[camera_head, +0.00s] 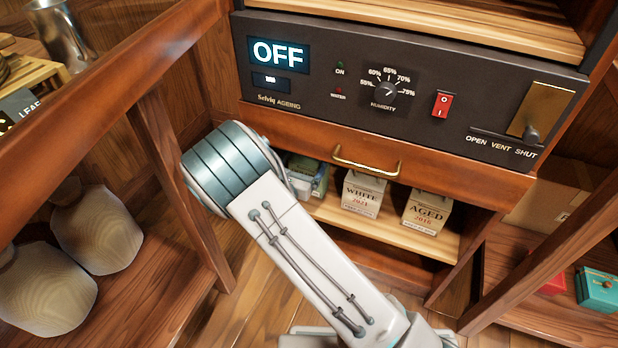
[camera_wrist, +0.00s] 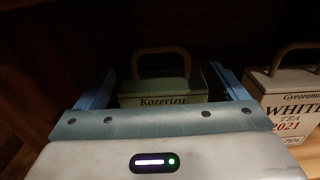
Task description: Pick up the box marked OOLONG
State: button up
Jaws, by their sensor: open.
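My gripper (camera_wrist: 163,78) is open, its two blue fingers standing left and right of a box with a dull green lid and a brown handle (camera_wrist: 160,88). The box's pale front reads "Kazerizu"; the rest of its label is hidden behind my gripper body, so I cannot read OOLONG on it. Whether the fingers touch its sides I cannot tell. In the head view a green box (camera_head: 302,168) shows partly past my arm, on the shelf left of the WHITE box. No word OOLONG shows in either view.
The WHITE 2021 box (camera_head: 362,194) stands close on the right, also in the wrist view (camera_wrist: 287,105). The AGED 2016 box (camera_head: 425,213) is farther right on the shelf (camera_head: 385,232). A drawer with a brass handle (camera_head: 367,167) overhangs the shelf.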

jog(key=shift+x, duration=1.05)
jog(key=c, duration=1.4)
jog(key=shift+c, duration=0.2)
jog(key=shift+r, duration=0.15)
